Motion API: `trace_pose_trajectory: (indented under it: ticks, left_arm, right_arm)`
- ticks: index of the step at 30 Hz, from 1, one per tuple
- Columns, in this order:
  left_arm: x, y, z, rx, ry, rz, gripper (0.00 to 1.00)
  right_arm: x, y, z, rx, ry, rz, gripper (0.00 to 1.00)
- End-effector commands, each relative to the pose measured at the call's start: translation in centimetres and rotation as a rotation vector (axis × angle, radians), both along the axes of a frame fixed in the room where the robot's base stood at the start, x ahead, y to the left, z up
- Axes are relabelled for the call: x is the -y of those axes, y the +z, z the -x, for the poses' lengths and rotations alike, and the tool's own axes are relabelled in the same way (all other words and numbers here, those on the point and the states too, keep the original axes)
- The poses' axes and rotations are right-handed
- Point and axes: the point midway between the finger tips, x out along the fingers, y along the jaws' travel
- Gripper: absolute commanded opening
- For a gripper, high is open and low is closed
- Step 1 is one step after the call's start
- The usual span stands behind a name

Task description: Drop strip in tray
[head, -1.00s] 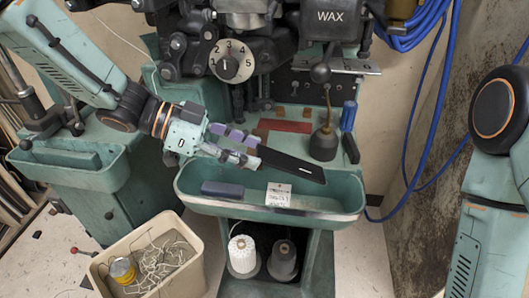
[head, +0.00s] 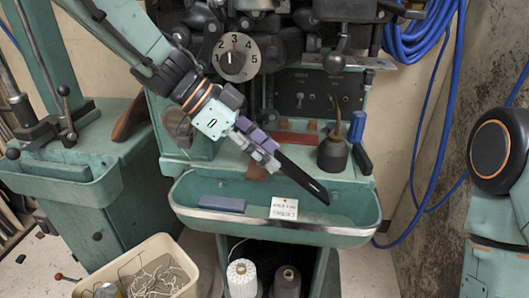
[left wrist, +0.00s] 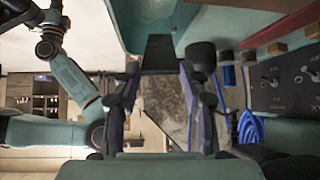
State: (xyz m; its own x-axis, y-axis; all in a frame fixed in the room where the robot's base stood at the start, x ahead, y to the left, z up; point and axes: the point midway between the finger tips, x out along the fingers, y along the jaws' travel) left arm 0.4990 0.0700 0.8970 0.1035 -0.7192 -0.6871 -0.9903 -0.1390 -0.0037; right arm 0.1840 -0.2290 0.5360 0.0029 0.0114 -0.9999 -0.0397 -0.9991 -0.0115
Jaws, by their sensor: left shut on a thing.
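My left gripper (head: 268,158) is shut on one end of a black strip (head: 303,181). The strip slants down to the right, its free end above the green tray (head: 350,231) on the front of the machine. The strip looks clear of the tray floor, but the exact gap is hard to judge. In the left wrist view both fingers of my left gripper (left wrist: 165,88) show, with a dark flat shape between their far ends that seems to be the strip. My right gripper is out of view.
The tray holds a blue-grey block (head: 222,204) at left and a white label (head: 284,208). A black oil can (head: 332,154) and a blue-handled tool (head: 357,126) stand behind it. Thread spools (head: 242,279) sit below. A beige bin (head: 150,270) stands lower left.

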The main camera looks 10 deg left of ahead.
Motion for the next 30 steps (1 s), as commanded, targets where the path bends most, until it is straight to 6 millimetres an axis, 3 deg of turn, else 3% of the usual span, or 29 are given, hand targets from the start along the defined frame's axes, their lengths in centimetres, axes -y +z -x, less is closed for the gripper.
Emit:
trace_pose_trajectory:
  ticks: [13,30]
  left_arm:
    - [0.0,-2.5,0.0,0.001,0.001,0.001,0.12]
    - [0.0,-6.1,0.0,-0.001,0.001,0.001,0.12]
  right_arm:
    - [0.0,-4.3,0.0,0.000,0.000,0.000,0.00]
    - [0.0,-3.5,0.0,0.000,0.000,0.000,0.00]
